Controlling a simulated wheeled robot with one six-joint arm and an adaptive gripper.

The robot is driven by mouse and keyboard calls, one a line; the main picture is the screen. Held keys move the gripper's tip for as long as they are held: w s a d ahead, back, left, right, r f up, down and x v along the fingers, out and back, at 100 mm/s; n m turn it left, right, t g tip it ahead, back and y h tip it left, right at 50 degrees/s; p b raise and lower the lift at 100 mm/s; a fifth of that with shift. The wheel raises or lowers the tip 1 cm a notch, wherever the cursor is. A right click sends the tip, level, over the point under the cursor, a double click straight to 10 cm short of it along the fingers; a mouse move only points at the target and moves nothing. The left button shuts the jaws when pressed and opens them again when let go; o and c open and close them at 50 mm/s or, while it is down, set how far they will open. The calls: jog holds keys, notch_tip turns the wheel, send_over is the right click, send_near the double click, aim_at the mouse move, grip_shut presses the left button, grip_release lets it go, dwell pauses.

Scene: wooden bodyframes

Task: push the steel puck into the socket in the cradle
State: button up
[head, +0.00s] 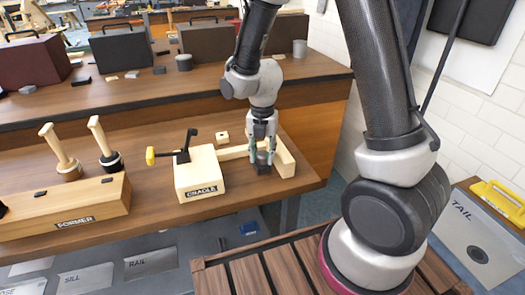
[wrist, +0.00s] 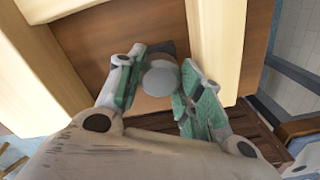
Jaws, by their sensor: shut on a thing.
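The pale wooden cradle (head: 190,172) lies on the bench, its label facing me. It has a block at left, a rail behind and an upright piece at right. My gripper (head: 262,156) points down in the gap between block and right piece. In the wrist view my gripper's green fingers (wrist: 162,85) are closed on a grey round piece (wrist: 160,77) that looks like the steel puck. A dark square block (wrist: 160,48) shows behind it; in the head view a dark shape (head: 263,168) sits under the fingers. I cannot make out the socket.
The wooden former (head: 75,215) and two handled tools (head: 60,150) stand further left. The bench's right edge is close to the cradle. A tail box (head: 465,235) stands at lower right.

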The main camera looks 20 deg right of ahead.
aim_at(262, 153)
jog(key=shift+f, duration=0.5)
jog(key=o, duration=1.2)
notch_tip(262, 153, up, 12)
dwell(0.4)
